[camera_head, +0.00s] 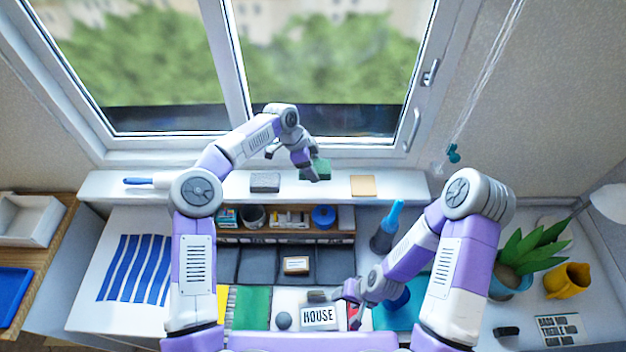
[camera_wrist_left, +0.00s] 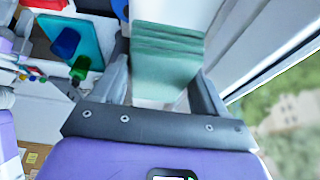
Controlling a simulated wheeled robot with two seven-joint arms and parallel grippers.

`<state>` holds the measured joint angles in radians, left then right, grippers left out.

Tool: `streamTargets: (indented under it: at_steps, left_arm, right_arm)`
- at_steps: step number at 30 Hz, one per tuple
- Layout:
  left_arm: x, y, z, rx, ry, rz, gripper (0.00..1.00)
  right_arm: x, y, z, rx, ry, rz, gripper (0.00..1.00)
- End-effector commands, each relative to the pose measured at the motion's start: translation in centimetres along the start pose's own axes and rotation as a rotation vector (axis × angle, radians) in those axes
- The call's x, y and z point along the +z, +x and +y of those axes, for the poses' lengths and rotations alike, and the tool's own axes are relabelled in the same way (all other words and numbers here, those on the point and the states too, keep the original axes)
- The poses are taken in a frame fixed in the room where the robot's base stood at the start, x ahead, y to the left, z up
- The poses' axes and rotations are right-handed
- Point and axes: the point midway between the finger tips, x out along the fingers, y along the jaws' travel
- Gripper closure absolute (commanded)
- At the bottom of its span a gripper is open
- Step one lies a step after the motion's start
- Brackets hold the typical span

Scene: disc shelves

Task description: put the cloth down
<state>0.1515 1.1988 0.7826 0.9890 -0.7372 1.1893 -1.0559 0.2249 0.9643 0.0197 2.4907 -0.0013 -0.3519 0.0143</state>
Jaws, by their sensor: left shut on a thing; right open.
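A green folded cloth (camera_head: 321,167) is at the window sill (camera_head: 225,187), between the grey block and the tan square. In the left wrist view the cloth (camera_wrist_left: 168,55) shows stacked folds between two grey fingers. My left gripper (camera_head: 307,172) is shut on it. Whether the cloth touches the sill is hard to tell. My right gripper (camera_head: 349,294) is open, low over the desk beside the white HOUSE sign (camera_head: 319,317).
A grey block (camera_head: 265,182), a tan square (camera_head: 363,186) and a blue-handled tool (camera_head: 142,181) lie on the sill. The window glass stands close behind.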

Motion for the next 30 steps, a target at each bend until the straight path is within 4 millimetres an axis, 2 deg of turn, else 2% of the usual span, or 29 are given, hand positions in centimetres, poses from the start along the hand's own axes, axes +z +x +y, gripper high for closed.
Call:
streamTargets:
  at_steps: [1, 7, 13, 26, 27, 30]
  left_arm:
    - [0.4, 0.9, 0.1, 0.004, -0.001, 0.000, 0.52]
    - [1.2, 2.8, 0.0, 0.002, 0.000, -0.001, 0.52]
    - [2.4, 5.7, 0.1, 0.002, -0.001, -0.001, 0.52]
    - [2.7, 6.5, 0.0, -0.001, 0.001, -0.001, 0.52]
    - [2.7, 6.4, 0.0, -0.001, 0.001, -0.001, 0.23]
    - [2.7, 6.3, 0.0, -0.001, 0.001, -0.001, 0.07]
  right_arm:
    - [0.0, -0.1, -0.1, 0.000, 0.000, 0.000, 0.42]
    - [0.0, -0.3, -0.1, 0.000, 0.000, 0.000, 0.42]
    - [0.0, -0.1, -0.1, 0.000, 0.000, 0.000, 0.42]
    - [0.0, 0.3, 0.1, 0.000, 0.000, 0.000, 0.42]
    - [0.0, 0.2, 0.1, 0.000, 0.000, 0.000, 0.42]
    - [0.0, 0.2, 0.1, 0.000, 0.000, 0.000, 0.42]
